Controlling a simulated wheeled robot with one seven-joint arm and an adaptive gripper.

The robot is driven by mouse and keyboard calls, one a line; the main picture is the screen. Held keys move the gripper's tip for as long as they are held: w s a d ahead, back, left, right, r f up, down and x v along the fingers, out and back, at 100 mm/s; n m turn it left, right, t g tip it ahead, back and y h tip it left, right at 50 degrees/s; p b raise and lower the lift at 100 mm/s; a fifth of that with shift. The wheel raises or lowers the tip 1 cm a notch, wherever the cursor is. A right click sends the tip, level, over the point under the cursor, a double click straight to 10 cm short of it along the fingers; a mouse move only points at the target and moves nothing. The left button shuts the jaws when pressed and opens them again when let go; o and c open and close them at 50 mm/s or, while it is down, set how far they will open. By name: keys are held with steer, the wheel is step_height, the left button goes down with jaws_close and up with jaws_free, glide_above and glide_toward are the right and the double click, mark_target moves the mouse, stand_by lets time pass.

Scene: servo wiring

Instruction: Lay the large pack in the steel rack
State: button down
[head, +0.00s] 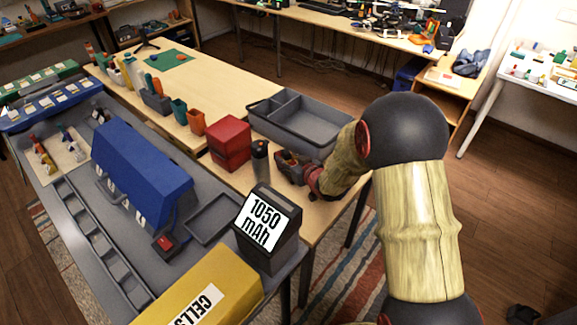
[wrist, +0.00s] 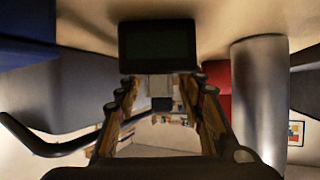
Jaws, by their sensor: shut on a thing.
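My gripper (head: 290,168) is low over the right edge of the wooden bench, beside a dark upright cylinder, and is partly hidden by its own arm in the head view. In the wrist view its two fingers (wrist: 160,92) are closed in on a dark block with a dark green face (wrist: 158,45), which looks like the large pack. In the head view the pack is mostly hidden by the gripper. A grey rack with a row of compartments (head: 107,250) lies at the front left; I cannot tell whether it is the steel rack.
A red box (head: 230,140) and the dark cylinder (head: 260,162) stand left of the gripper. A grey divided tray (head: 310,122) lies behind it. A 1050 mAh box (head: 266,228), a shallow grey tray (head: 211,218), a blue housing (head: 140,170) and a yellow cells box (head: 185,290) stand nearer.

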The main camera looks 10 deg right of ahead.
mark_target(286, 150)
steer(key=shift+w+r+p, duration=0.1)
steer(key=shift+r+p, duration=0.3)
steer(key=shift+r, duration=0.3)
steer(key=r, duration=0.1)
steer(key=r+p, duration=0.1)
steer(key=r, duration=0.1)
steer(key=shift+s+p, duration=0.25)
steer(key=shift+p, duration=0.1)
steer(key=a+r+p+v, duration=0.1)
steer(key=a+p+v, duration=0.2)
steer(key=v, duration=1.2)
steer(key=shift+s+r+p, duration=0.3)
steer(key=shift+r+p, duration=0.3)
steer(key=shift+p, duration=0.55)
